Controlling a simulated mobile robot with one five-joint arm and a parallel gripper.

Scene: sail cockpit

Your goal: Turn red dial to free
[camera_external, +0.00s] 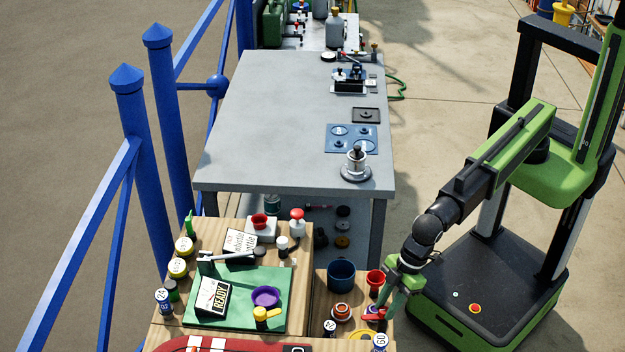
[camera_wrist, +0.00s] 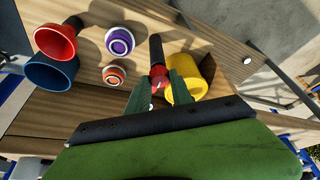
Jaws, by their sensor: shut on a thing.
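My gripper (camera_external: 386,303) is low over the right-hand wooden board, at its right edge. In the wrist view its two green fingers (camera_wrist: 159,82) are shut on a small red part with a black bar (camera_wrist: 157,75), which I take to be the red dial. The bar points away from the gripper. In the external view the red part (camera_external: 373,317) shows just left of the fingers. The fingers hide part of it. No marking for "free" is readable, so I cannot tell how the dial is set.
A yellow cup (camera_wrist: 188,84) stands close to the right finger. An orange-and-white round piece (camera_wrist: 114,75), a purple one (camera_wrist: 120,40), a red cup (camera_wrist: 56,40) and a blue cup (camera_wrist: 51,73) stand to the left. The grey table (camera_external: 270,120) lies behind.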

